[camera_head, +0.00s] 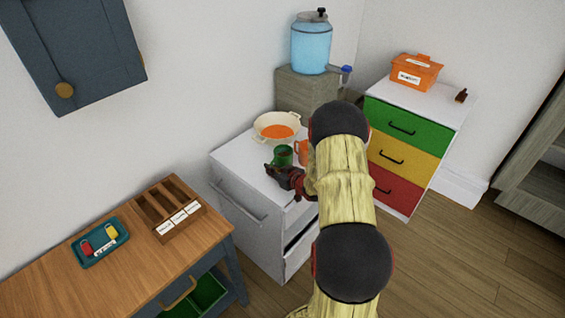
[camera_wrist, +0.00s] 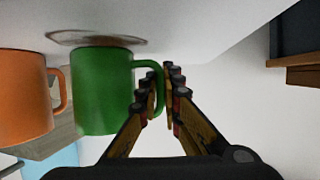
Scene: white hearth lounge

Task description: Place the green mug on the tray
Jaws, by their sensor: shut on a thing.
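The green mug (camera_head: 282,155) is at the white cabinet, in front of a cream pan. In the wrist view the mug (camera_wrist: 100,92) fills the left middle, its handle pointing right. My gripper (camera_wrist: 165,85) is shut on that handle. In the head view my gripper (camera_head: 273,171) is at the mug's near side, partly hidden by my arm. I cannot tell whether the mug touches the cabinet top. The teal tray (camera_head: 96,231) lies on the wooden table at lower left, holding a red item (camera_head: 86,247), a yellow item (camera_head: 110,232) and a label.
An orange mug (camera_wrist: 22,95) stands beside the green one. The cream pan (camera_head: 262,122) holds something orange. A wooden compartment box (camera_head: 160,222) sits right of the tray. The white cabinet's (camera_head: 232,165) lower drawer looks partly open. A blue dispenser (camera_head: 311,48) stands behind.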

